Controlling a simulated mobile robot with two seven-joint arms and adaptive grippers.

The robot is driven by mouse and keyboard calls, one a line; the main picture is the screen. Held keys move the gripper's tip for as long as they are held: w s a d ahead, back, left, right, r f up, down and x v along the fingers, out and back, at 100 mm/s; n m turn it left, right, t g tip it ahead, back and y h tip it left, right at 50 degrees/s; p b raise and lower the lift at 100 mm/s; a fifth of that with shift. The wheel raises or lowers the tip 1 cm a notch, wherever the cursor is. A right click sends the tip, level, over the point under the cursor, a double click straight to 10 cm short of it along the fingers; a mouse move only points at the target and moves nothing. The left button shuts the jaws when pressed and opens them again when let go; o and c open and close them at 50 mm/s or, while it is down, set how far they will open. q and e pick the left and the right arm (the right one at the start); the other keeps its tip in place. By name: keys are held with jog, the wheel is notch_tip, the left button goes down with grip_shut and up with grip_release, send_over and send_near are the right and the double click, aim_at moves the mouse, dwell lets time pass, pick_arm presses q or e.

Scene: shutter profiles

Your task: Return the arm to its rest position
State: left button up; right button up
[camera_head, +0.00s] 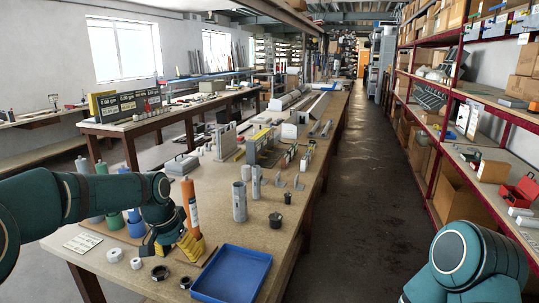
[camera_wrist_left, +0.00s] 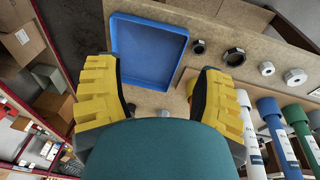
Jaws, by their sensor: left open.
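My left arm comes in from the left edge of the head view over the near end of the workbench (camera_head: 325,155). My left gripper (camera_head: 192,247) has yellow fingers and sits low beside the blue tray (camera_head: 232,275), to its left. In the left wrist view the two fingers of my left gripper (camera_wrist_left: 160,100) stand wide apart with nothing held between them. The blue tray also shows there (camera_wrist_left: 148,45), and it looks empty. A teal part of mine fills the lower middle of that view. A teal link of my right arm shows at the lower right; its gripper is out of view.
An orange tube (camera_head: 190,207) stands close behind my left gripper. Dark nuts (camera_head: 160,272) and white rings (camera_head: 115,255) lie near it. A grey cylinder (camera_head: 239,202) and a black cup (camera_head: 275,220) stand farther right. Red-framed shelves (camera_head: 440,125) line the right, across an open aisle.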

pick_arm(q)
jog(key=s+d+f+n+h, duration=0.1)
jog(key=s+d+f, duration=0.3)
jog(key=f, duration=0.7)
jog(key=s+d+f+n+h, duration=0.1)
jog(key=s+d+f, duration=0.3)
jog(key=f, duration=0.6)
jog(key=s+d+f+n, duration=0.1)
jog(key=s+d+f, duration=0.1)
jog(key=s+f, duration=0.3)
jog(key=s+d+f+n+b, duration=0.1)
jog(key=s+d+f+n, duration=0.1)
jog(key=s+f, duration=0.4)
jog(key=s, duration=0.5)
jog(key=shift+t+b, duration=0.3)
